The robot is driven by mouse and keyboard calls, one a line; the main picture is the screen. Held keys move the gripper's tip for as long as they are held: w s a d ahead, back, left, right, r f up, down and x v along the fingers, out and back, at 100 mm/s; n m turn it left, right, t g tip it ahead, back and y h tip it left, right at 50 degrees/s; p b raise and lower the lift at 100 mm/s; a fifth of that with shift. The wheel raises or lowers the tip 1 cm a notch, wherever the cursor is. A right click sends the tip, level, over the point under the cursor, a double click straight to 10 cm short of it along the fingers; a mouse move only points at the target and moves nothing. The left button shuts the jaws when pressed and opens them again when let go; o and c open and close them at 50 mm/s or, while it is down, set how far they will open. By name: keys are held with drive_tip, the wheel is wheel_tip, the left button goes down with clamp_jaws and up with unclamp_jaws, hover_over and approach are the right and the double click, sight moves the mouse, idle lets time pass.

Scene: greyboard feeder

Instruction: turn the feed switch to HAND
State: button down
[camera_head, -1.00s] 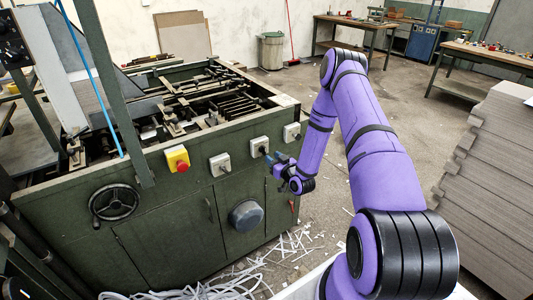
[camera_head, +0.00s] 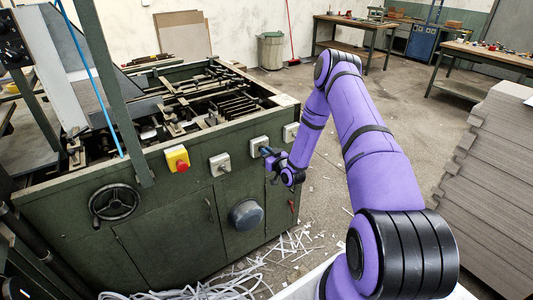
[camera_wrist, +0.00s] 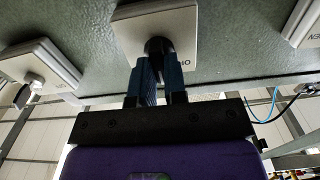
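My gripper (camera_head: 270,155) is at the middle switch (camera_head: 259,146). In the wrist view, my gripper's blue fingers (camera_wrist: 159,77) reach up to this switch's black knob (camera_wrist: 158,46), their tips at either side of its lower part. A narrow gap shows between the fingers; whether they press on the knob I cannot tell. The plate (camera_wrist: 133,20) bears lettering partly hidden by the fingers. The knob's pointing direction and the plate's full wording are not readable.
Other switches flank it at left (camera_head: 220,164) and right (camera_head: 290,133). A red stop button on a yellow box (camera_head: 177,158), a black handwheel (camera_head: 114,203) and a round grey cover (camera_head: 246,214) are on the machine front. Stacked greyboard (camera_head: 492,180) stands at right.

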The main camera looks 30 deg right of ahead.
drive_tip(key=shift+m, duration=0.3)
drive_tip(key=shift+d+m, duration=0.2)
drive_tip(key=shift+m, duration=3.9)
drive_tip(key=c, duration=1.2)
unclamp_jaws()
drive_tip(key=shift+o, duration=0.2)
